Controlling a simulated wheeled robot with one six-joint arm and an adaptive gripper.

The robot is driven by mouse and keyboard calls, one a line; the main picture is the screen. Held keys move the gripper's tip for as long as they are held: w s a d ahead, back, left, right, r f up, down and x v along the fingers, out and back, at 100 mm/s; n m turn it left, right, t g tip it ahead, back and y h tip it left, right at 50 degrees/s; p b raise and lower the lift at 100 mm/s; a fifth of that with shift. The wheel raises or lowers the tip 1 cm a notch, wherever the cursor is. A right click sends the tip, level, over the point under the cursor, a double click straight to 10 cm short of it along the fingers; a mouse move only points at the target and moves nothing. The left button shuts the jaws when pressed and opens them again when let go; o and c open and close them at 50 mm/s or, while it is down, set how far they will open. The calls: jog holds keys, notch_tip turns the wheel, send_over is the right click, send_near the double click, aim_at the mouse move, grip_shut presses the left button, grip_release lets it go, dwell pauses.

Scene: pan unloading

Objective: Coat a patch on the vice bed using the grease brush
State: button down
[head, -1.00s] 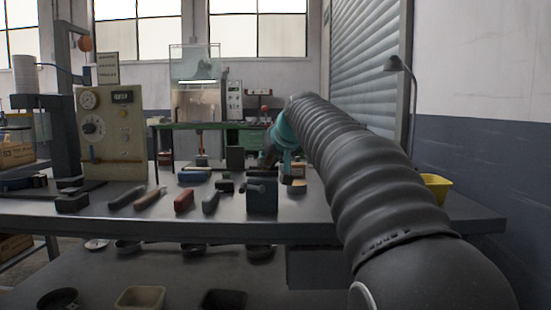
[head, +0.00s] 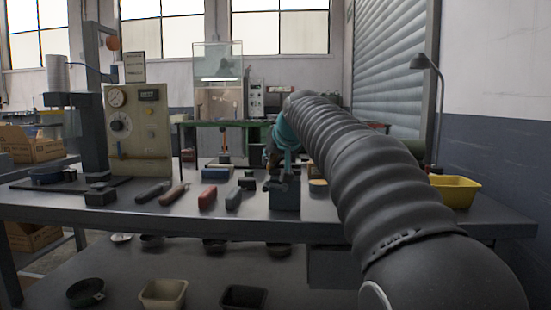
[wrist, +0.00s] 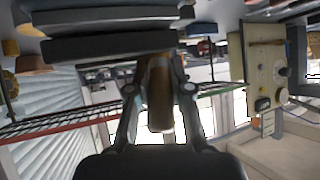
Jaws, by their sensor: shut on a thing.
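My gripper (wrist: 159,88) is shut on a brown-handled tool, which I take to be the grease brush (wrist: 160,95). Its rounded handle end shows between the fingers; the bristle end is hidden. In the head view my gripper (head: 274,160) is small and partly hidden by my arm, just above and behind the dark grey vice (head: 285,197) on the bench. Dark slabs (wrist: 100,46), probably the vice, lie close to the tool's far end in the wrist view. I cannot tell whether the brush touches the bed, or see any grease patch.
The bench (head: 130,210) holds several hand tools left of the vice, including a red-handled one (head: 207,198). A gauge panel (head: 138,130) stands at left, a yellow bin (head: 455,190) at right. Pans and trays (head: 163,293) sit on the lower shelf.

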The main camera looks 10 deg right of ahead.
jog(key=shift+r, duration=3.05)
jog(key=shift+r, duration=0.1)
jog(key=shift+r, duration=1.4)
